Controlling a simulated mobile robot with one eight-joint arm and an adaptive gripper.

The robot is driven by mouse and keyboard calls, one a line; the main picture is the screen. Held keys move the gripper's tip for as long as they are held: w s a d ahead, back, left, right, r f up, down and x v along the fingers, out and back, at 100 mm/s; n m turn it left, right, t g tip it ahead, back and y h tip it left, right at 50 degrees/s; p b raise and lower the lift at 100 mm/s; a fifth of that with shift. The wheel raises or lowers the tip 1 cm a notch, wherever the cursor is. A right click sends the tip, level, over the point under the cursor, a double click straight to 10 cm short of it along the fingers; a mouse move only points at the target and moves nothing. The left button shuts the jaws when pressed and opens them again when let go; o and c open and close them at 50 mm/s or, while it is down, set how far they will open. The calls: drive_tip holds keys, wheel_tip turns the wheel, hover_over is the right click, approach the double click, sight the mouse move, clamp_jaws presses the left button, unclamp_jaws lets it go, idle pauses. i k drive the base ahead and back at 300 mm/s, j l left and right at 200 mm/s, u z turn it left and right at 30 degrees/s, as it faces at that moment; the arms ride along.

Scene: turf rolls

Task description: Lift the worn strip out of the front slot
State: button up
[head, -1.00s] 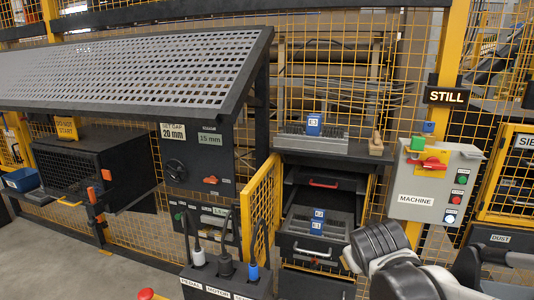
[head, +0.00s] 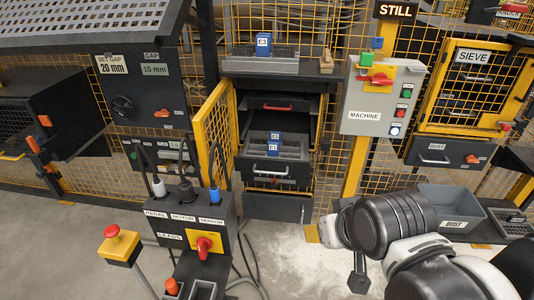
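An open drawer (head: 240,170) in the cabinet holds grey strips with blue tags. The front tag (head: 272,146) seems to read C1 and the one behind it (head: 274,135) C2. The strips sit low in the drawer, and their wear is too small to judge. My arm shows at lower right, to the right of the drawer and apart from it. A dark piece hanging below it may be my gripper (head: 358,274). It is seen edge-on, so whether its fingers are open or shut does not show.
A strip with a blue tag (head: 263,45) lies on the shelf above. An open yellow mesh door (head: 214,125) stands left of the drawer. A lead stand (head: 190,222) is in front at left. A grey DUST bin (head: 448,203) is at right.

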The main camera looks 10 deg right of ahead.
sight(273, 148)
drive_tip(key=i+j+z, duration=0.15)
drive_tip(key=j+z, duration=0.15)
drive_tip(key=i+j+z, duration=0.25)
drive_tip(key=j+z, duration=0.6)
drive_tip(key=j, duration=0.2)
drive_tip(key=i, duration=0.05)
